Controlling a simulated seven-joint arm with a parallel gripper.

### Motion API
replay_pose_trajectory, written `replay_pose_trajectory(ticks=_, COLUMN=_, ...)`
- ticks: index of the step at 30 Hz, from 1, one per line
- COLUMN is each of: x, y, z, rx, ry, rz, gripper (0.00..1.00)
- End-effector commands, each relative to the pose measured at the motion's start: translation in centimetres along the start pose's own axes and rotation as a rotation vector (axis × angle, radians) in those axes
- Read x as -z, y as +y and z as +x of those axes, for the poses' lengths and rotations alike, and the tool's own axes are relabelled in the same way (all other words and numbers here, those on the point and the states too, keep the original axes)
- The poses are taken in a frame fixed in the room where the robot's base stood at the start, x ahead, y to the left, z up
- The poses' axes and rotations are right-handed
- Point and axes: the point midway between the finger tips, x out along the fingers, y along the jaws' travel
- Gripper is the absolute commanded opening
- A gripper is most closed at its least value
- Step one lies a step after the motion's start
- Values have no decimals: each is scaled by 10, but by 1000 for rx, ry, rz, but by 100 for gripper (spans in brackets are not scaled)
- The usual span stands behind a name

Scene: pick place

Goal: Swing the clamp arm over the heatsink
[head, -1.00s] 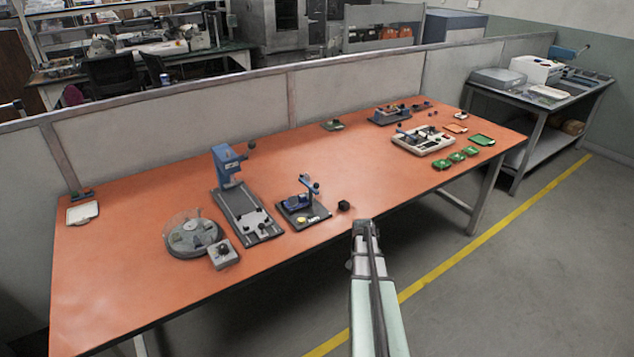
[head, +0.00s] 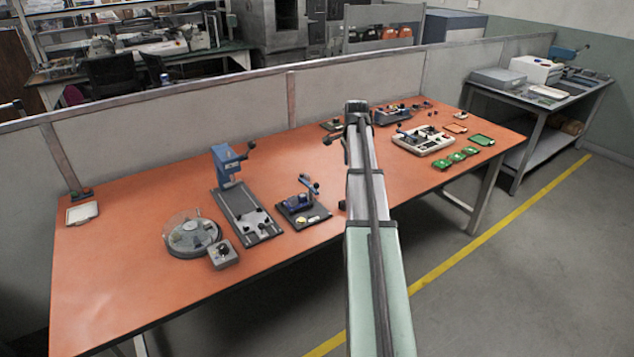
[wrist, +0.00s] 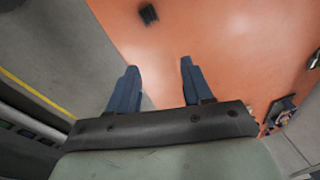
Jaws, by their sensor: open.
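The fixture (head: 301,209) stands near the table's front middle, a dark base with a blue clamp arm (head: 306,184) that carries black knobs. Which way the arm points is too small to tell. A small black block, which may be the heatsink, lies on bare table in the wrist view (wrist: 149,14); in the head view my arm hides most of it. My gripper (wrist: 159,65) is open and empty above the table, its two blue-grey fingers apart. The block lies beyond the fingertips, apart from them. In the head view my arm mostly hides the gripper.
Left of the fixture stand a blue press (head: 228,168), a round covered tray (head: 191,235) and a grey knob box (head: 223,255). A blue fixture (head: 394,115), a white fixture (head: 423,141) and green boards (head: 457,157) are at the right. The table centre (head: 275,155) is clear.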

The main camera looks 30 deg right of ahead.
Motion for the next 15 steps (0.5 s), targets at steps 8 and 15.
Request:
replay_pose_trajectory(ticks=8, x=-86, y=-36, z=-54, rx=17, ry=-86, rz=21, gripper=50)
replay_pose_trajectory(ticks=15, x=-100, y=-40, z=-54, rx=16, ry=-100, rz=26, gripper=50)
